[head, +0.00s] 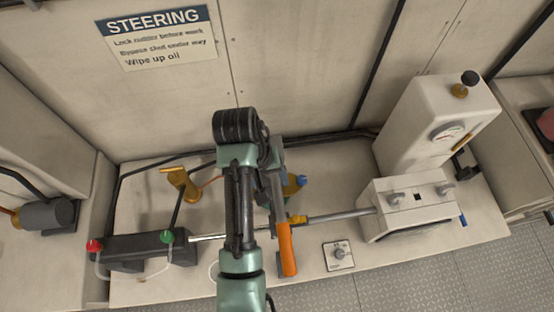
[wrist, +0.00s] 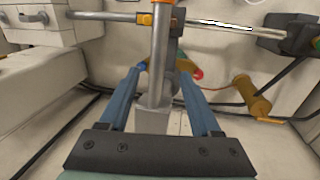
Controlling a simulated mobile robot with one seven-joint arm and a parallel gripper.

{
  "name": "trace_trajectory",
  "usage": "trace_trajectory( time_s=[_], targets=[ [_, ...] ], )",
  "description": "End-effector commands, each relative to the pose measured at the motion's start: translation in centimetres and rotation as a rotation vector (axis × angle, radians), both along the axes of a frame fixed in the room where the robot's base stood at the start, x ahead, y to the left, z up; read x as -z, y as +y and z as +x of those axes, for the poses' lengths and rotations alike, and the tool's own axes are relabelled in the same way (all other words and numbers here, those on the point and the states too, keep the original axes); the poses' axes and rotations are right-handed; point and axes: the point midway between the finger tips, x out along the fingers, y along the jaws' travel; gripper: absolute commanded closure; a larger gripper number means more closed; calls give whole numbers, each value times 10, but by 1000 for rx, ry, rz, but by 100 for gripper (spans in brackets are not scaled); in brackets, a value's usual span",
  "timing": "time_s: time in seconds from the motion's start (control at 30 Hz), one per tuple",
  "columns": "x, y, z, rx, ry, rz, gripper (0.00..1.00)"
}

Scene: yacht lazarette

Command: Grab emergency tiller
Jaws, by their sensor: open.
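The emergency tiller is a grey metal bar (wrist: 160,55) with an orange grip (head: 287,250), seen at the centre of the head view. In the wrist view its bar runs down from the top edge to a pale square block (wrist: 151,119). My gripper (wrist: 161,72) is open, its two blue fingers on either side of the bar in the picture. No finger visibly touches the bar, and I cannot tell how deep the bar lies between them. In the head view my arm stands just left of the tiller and hides my gripper's fingers.
A steel rod (head: 340,216) crosses behind the tiller to a white box (head: 410,205) on the right. A black cylinder unit (head: 140,252) with red and green caps lies left. A brass fitting (head: 182,183) stands behind it. A small knob plate (head: 338,255) is near the front edge.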

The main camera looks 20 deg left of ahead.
Motion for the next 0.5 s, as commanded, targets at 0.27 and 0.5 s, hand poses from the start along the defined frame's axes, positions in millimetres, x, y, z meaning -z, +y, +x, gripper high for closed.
trace_trajectory(
  time_s=[0.27,0.5],
  targets=[
    [15,-4,3,1,2,0,36],
    [45,-10,9,0,2,0,36]
  ],
)
